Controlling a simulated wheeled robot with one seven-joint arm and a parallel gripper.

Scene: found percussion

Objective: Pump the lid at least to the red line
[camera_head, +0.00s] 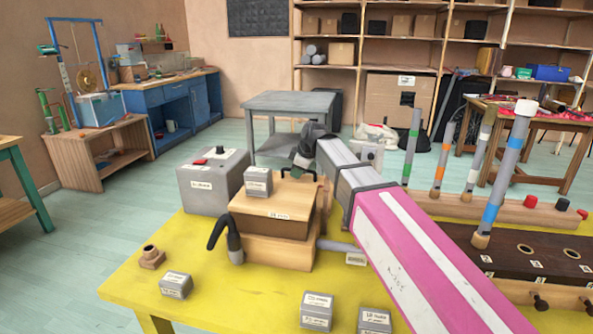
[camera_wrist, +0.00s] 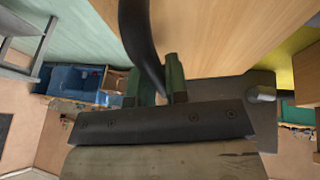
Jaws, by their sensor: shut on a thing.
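A wooden box with a lid (camera_head: 272,210) stands on the yellow table. A gap or step shows between the lid and the lower box body (camera_head: 272,252). A dark curved handle sits at the lid's back right; it shows larger in the wrist view as a black curved bar (camera_wrist: 140,35). My gripper (camera_head: 301,159) is at this handle, and in the wrist view its green fingers (camera_wrist: 157,90) are shut on the bar. A small grey labelled block (camera_head: 258,182) rests on the lid. I cannot make out a red line.
A grey box with a red button (camera_head: 213,182) stands left of the wooden box. A dark bent pipe (camera_head: 222,232) rises at its front left. Several small grey labelled blocks (camera_head: 316,311) lie in front. Coloured tubes and a dark holed board (camera_head: 510,258) stand at right.

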